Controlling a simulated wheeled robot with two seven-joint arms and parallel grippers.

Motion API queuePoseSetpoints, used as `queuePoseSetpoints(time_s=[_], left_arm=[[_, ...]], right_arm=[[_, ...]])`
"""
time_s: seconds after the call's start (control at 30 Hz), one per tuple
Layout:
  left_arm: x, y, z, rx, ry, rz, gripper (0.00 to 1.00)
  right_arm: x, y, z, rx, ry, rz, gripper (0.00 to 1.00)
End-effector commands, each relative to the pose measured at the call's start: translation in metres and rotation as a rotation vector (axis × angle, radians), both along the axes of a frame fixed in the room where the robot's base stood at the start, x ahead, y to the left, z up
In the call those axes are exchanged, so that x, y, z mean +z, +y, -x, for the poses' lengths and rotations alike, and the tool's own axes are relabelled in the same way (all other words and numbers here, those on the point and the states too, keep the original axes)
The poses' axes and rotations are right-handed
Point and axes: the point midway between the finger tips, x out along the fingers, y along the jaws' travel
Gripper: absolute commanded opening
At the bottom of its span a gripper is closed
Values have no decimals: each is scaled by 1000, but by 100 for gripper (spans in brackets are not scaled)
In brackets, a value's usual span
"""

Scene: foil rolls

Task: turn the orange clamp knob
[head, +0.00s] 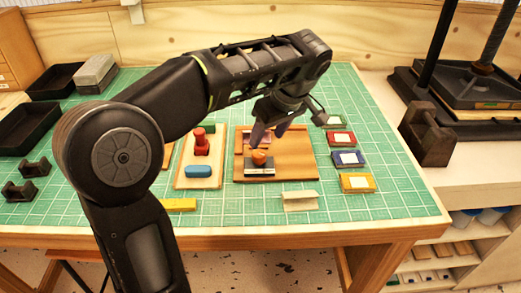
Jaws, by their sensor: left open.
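The orange clamp knob (260,158) stands on a dark and silver clamp block (259,171) on a brown wooden board (295,168), near the middle of the table. My left gripper (262,136) points down just above and behind the knob, its purplish-grey fingers close to it. It is open, and nothing shows between the fingers. I cannot tell whether a finger touches the knob. The far part of the board is partly hidden behind the gripper. My right gripper is not in view.
A board with red and blue pieces (199,172) lies left of the clamp board. Red, blue and yellow pads (341,139) line the right side. A pale bracket (299,201) and a yellow bar (179,205) lie in front. A dark press (470,85) stands at right.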

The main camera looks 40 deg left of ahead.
Motion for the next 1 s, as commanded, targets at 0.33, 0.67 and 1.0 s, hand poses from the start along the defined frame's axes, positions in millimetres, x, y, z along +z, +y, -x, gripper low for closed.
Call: queuePoseSetpoints(time_s=[0.33,0.67,1.0], left_arm=[[-32,11,-3,0,2,0,56],[-69,28,-8,0,2,-1,56],[-73,29,-8,-2,1,0,55]], right_arm=[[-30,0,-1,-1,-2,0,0],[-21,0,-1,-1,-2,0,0],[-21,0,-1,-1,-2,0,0]])
